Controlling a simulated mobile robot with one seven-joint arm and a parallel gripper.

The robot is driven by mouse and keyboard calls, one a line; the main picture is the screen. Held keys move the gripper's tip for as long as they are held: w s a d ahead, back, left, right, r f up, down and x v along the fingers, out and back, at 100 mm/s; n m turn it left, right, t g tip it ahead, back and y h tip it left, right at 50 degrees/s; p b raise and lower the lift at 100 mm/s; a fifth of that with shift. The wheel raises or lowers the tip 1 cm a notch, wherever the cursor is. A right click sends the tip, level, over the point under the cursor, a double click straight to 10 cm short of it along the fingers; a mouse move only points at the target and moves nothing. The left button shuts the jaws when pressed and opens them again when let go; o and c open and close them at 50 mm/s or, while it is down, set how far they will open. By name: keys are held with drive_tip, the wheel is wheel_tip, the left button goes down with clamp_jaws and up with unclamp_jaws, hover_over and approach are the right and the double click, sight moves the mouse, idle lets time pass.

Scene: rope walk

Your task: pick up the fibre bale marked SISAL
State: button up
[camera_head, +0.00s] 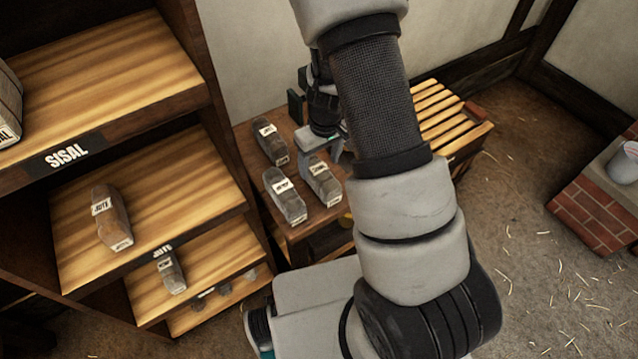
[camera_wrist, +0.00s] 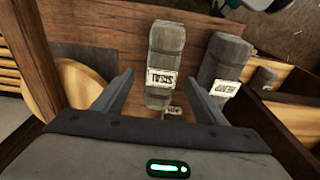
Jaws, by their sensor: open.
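The grey-brown fibre bale with a white label that reads SISAL upside down (camera_wrist: 166,50) lies on a brown wooden top in the wrist view. My gripper (camera_wrist: 160,78) is open, with one finger on each side of the bale's labelled end. I cannot tell whether the fingers touch it. In the head view my gripper (camera_head: 322,160) is low over the small table, at the right bale (camera_head: 325,187), which seems to be the same one. My arm and gripper hide part of the tabletop. A second bale (camera_wrist: 226,62) lies close to its right in the wrist view.
Two more bales, one nearer (camera_head: 285,197) and one farther back (camera_head: 268,135), share the table. Left stands a shelf unit (camera_head: 90,75) with a SISAL label (camera_head: 66,151) and bales on several levels. A slatted bench (camera_head: 435,112) and brick block (camera_head: 595,215) are right.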

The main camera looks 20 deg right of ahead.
sight(319, 176)
drive_tip(key=shift+a+f+b, duration=0.1)
drive_tip(key=shift+f+b, duration=0.8)
drive_tip(key=shift+f, duration=2.25)
drive_tip(key=shift+c, duration=0.2)
drive_tip(key=c, duration=1.2)
drive_tip(key=shift+r, duration=0.1)
